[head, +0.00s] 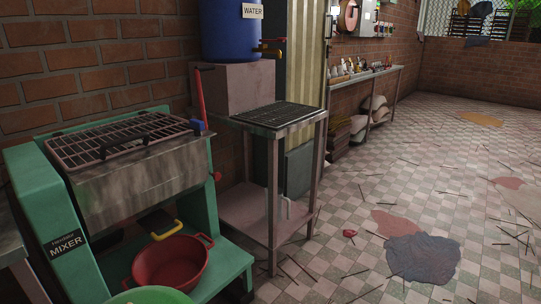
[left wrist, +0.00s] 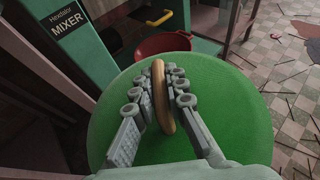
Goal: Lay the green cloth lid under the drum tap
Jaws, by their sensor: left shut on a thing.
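The green cloth lid (left wrist: 235,110) is a round disc with a tan ring-shaped handle (left wrist: 163,105) on top. My left gripper (left wrist: 166,72) is shut on that handle, its fingers on either side. In the head view only a green sliver of the lid (head: 150,297) shows at the bottom edge, in front of the mixer. The blue drum (head: 228,30), labelled WATER, stands on a block at the wall. Its tap (head: 270,46) points right, above a dark grate (head: 277,115) on a small stand. My right gripper is in neither view.
The green mixer (head: 68,246) has a barred top (head: 120,138) and a red basin (head: 170,265) on its base. A red-handled tool (head: 200,95) stands between mixer and drum. A long shelf (head: 375,77) holds small items. Sticks and stains lie on the tiled floor (head: 350,200).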

